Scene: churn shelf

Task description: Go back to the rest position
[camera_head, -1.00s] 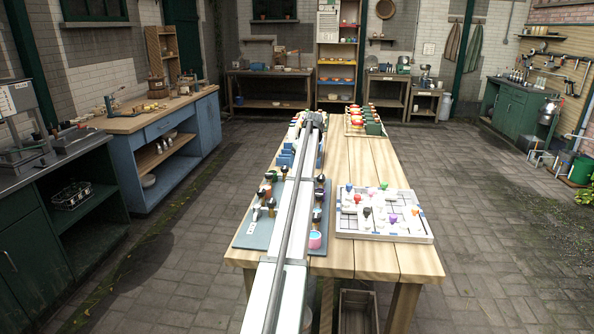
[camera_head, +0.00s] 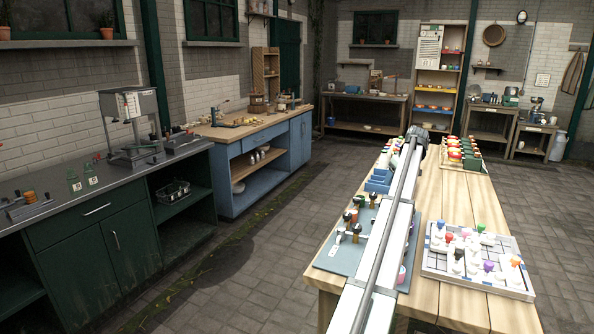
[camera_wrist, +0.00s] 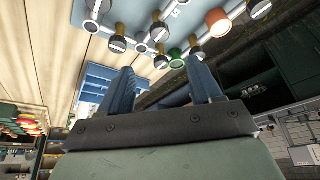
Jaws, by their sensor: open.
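My gripper (camera_wrist: 158,92) shows in the wrist view with its two blue fingers apart and nothing between them. Beyond the fingers, the wrist view shows several dark knob-like pieces (camera_wrist: 117,42) on a pale board. In the head view my arm stretches out over the wooden table (camera_head: 455,195), and the gripper itself cannot be made out at its far end. The arm hides part of the blue-grey board (camera_head: 345,258) with its dark and tan pieces (camera_head: 354,216).
A white gridded tray (camera_head: 478,280) with coloured knobs stands right of my arm. Red and green items (camera_head: 462,152) sit at the table's far end. A blue bench (camera_head: 262,165) and a green cabinet (camera_head: 100,245) line the left side. Paved floor (camera_head: 240,270) lies clear between.

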